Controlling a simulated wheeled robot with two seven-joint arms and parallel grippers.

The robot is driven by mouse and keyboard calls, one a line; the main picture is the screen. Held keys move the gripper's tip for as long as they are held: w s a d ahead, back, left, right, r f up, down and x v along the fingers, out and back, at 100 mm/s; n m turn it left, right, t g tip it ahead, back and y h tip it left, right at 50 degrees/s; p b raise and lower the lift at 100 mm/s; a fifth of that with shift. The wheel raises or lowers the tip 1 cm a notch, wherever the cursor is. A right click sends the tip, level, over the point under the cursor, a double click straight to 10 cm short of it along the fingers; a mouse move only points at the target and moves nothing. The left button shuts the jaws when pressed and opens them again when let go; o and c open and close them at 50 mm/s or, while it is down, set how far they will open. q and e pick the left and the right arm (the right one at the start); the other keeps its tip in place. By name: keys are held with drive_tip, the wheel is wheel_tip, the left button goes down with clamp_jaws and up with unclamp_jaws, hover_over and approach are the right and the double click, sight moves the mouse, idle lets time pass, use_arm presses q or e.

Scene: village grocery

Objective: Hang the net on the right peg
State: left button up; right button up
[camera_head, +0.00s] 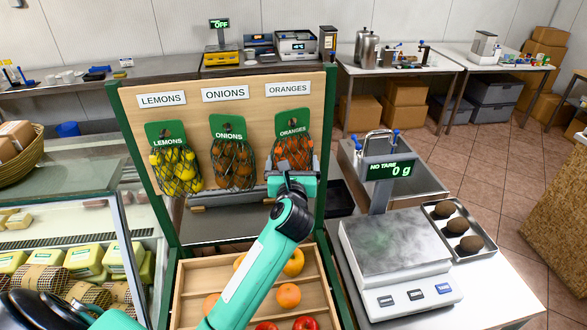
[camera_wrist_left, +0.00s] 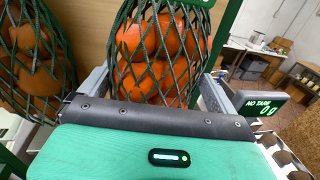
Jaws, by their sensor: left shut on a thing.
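The net of oranges (camera_head: 293,152), with a green ORANGES header card (camera_head: 292,127), is upright against the wooden board (camera_head: 200,110), below the ORANGES sign (camera_head: 289,89) on the right. The peg there is hard to make out, and I cannot tell whether the card is on it. My left gripper (camera_head: 291,175) is shut on the lower part of this net. In the left wrist view the fingers stand on both sides of the net (camera_wrist_left: 158,50). My right gripper is not in view.
A lemon net (camera_head: 175,170) and an onion net (camera_head: 232,163) hang to the left. Below is a wooden crate (camera_head: 178,300) with loose fruit. A scale (camera_head: 395,245) reading 0 g stands at right. A glass display case (camera_head: 60,190) is at left.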

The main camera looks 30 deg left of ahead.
use_arm(q)
drive_tip(key=shift+w+a, duration=0.3)
drive_tip(key=shift+w, duration=0.1)
drive_tip(key=shift+w+a+f, duration=0.1)
drive_tip(key=shift+w+a, duration=0.1)
drive_tip(key=shift+w, duration=0.1)
drive_tip(key=shift+w+a+f, duration=0.15)
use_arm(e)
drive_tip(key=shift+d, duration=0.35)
use_arm(q)
drive_tip(key=o, duration=1.3)
drive_tip(key=shift+c, duration=0.2)
drive_tip(key=shift+f, duration=0.1)
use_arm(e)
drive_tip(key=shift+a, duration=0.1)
